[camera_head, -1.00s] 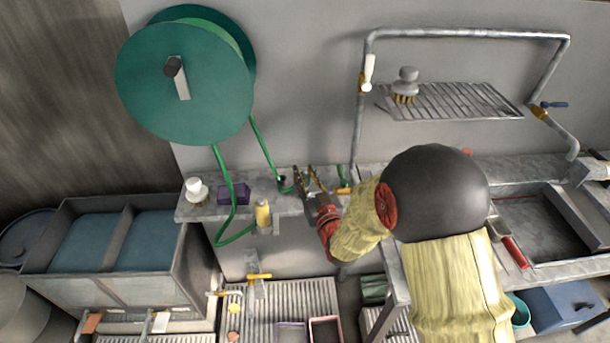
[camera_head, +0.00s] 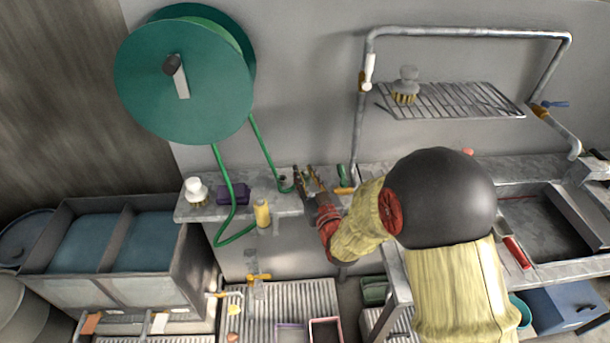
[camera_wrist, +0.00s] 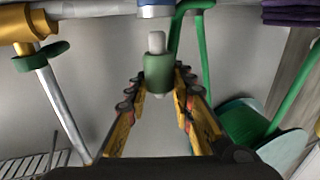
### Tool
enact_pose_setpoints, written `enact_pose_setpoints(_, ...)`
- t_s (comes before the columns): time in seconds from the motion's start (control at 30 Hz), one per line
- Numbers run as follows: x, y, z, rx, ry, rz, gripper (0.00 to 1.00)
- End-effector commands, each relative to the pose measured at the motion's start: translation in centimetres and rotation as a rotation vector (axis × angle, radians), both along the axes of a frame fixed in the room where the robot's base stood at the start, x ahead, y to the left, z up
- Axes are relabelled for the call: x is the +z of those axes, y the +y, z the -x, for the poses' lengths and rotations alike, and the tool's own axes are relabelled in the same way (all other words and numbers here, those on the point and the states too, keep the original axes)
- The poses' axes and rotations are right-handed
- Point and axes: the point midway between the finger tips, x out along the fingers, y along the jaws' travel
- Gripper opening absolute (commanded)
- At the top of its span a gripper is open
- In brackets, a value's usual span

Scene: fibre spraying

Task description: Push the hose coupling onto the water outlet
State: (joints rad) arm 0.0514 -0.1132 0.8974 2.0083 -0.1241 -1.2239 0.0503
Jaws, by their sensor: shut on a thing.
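A green coupling (camera_wrist: 158,74) with a pale grey tip sits between the fingertips of my gripper (camera_wrist: 158,85) in the wrist view. The fingers are shut on its sides. The tip points at a metal cylinder with a blue band (camera_wrist: 155,10) at the top edge, which looks like the water outlet. A small gap shows between them in the picture; their separation in depth I cannot tell. In the head view my gripper (camera_head: 312,180) is at the wall ledge, left of a brass valve (camera_head: 343,190). The coupling is too small to make out there.
A green hose (camera_head: 228,190) hangs in a loop from the wall reel (camera_head: 184,75), left of my gripper. A yellow bottle (camera_head: 262,213), a purple block (camera_head: 233,193) and a white-topped item (camera_head: 196,190) are along the ledge. A vertical pipe (camera_head: 359,130) stands to the right.

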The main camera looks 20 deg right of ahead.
Motion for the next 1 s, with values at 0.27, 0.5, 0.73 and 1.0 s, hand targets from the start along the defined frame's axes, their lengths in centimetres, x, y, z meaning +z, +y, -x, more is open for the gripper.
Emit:
enact_pose_setpoints(0.27,0.0,0.0,0.0,0.000,0.000,0.000,0.00)
enact_pose_setpoints(0.5,0.0,0.0,0.0,0.000,0.000,0.000,0.00)
enact_pose_setpoints(0.73,-0.5,0.0,0.0,0.000,0.000,0.000,0.00)
enact_pose_setpoints(1.0,-1.1,0.0,0.0,0.000,-0.001,0.000,0.00)
